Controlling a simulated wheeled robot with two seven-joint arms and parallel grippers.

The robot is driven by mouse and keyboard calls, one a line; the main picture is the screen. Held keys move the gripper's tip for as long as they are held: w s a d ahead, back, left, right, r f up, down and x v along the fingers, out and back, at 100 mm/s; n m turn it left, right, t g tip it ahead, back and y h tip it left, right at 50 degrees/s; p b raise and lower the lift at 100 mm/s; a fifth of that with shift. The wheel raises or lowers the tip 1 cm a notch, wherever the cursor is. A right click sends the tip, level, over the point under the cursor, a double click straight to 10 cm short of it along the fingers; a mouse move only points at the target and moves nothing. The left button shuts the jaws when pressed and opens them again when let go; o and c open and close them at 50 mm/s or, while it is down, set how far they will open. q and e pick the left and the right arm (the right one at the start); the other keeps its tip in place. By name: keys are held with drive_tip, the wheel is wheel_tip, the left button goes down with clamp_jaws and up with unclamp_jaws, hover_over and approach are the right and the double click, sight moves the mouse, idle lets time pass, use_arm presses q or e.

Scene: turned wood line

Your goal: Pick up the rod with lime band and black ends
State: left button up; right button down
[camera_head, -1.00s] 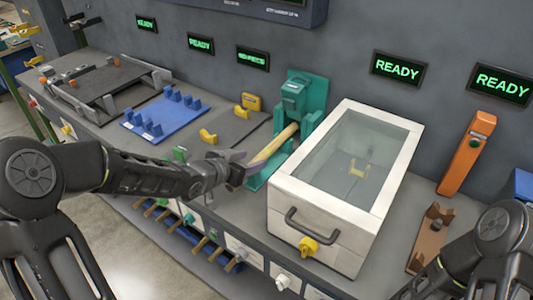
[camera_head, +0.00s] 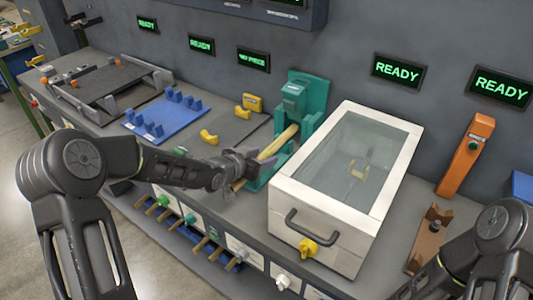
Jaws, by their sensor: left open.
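A pale yellow wooden rod (camera_head: 279,140) lies slanted in the teal machine (camera_head: 295,100), its upper end inside the fixture. I see no lime band or black ends on it; its middle is covered by my gripper. My left gripper (camera_head: 257,166) is open at the rod's lower part, in front of the teal machine; I cannot tell whether its fingers touch the rod. Several rods sit in a blue rack (camera_head: 184,231) below the bench front, only their wooden ends showing; I cannot make out a lime-banded one. My right arm shows at lower right, its gripper out of view.
A white glass-lidded box (camera_head: 283,198) with a handle stands right of the teal machine. A blue peg plate (camera_head: 150,112) and yellow cradles (camera_head: 209,137) lie to the left. An orange post (camera_head: 466,155) stands at right. Green-lit displays line the wall.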

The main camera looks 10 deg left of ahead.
idle(0.5)
use_arm(q)
clamp_jaws()
idle(0.4)
